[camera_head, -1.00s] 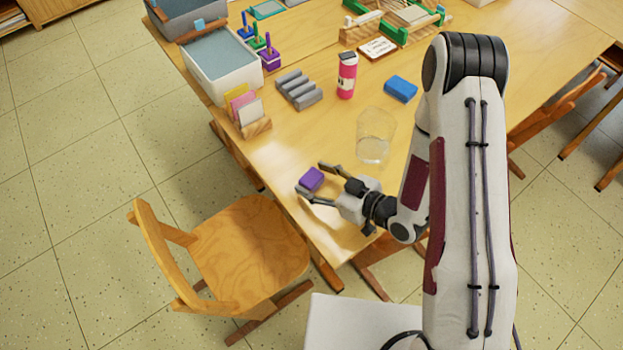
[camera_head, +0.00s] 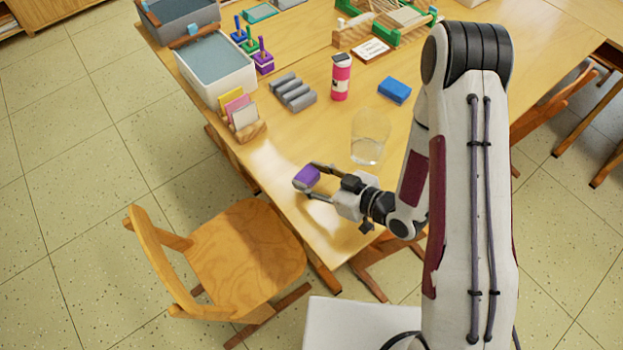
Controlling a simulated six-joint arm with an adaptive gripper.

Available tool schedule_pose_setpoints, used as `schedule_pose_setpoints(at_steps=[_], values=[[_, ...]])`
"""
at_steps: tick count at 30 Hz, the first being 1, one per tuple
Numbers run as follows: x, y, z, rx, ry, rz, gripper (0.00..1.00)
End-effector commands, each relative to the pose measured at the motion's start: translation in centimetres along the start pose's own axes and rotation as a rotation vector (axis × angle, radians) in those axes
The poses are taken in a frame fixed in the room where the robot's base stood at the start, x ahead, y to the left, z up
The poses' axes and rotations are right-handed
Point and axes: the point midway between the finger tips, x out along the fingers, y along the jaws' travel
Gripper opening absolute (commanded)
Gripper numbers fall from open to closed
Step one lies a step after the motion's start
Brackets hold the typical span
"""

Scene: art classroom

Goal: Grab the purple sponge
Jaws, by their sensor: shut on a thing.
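The purple sponge (camera_head: 306,177) is a small block at the table's near left edge. My gripper (camera_head: 312,181) reaches in from the right with one finger on the far side of the sponge and one on the near side. It is shut on the sponge. The sponge looks slightly tilted; I cannot tell whether it is clear of the table top.
A clear glass (camera_head: 369,137) stands close behind my gripper. A blue sponge (camera_head: 395,90), a pink bottle (camera_head: 341,77), a grey ridged block (camera_head: 292,91) and a card holder (camera_head: 247,130) stand farther back. A wooden chair (camera_head: 245,250) is at the near left edge.

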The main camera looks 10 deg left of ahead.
Motion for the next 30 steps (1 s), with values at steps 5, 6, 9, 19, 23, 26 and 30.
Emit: schedule_pose_setpoints(at_steps=[5, 6, 9, 19, 23, 26, 30], values=[[-0.7, 0.0, -1.8, -0.002, 0.001, 0.0, 0.3], [-0.9, 0.0, -2.2, -0.003, 0.002, 0.0, 0.3], [-1.3, 0.0, -3.1, -0.002, 0.001, 0.0, 0.3], [-2.4, 0.0, -5.8, -0.001, 0.001, 0.0, 0.3], [-2.7, 0.0, -6.5, -0.001, 0.001, 0.0, 0.3], [-2.8, 0.0, -6.8, 0.0, 0.0, 0.0, 0.3], [-2.9, 0.0, -7.0, 0.0, -0.001, 0.0, 0.3]])
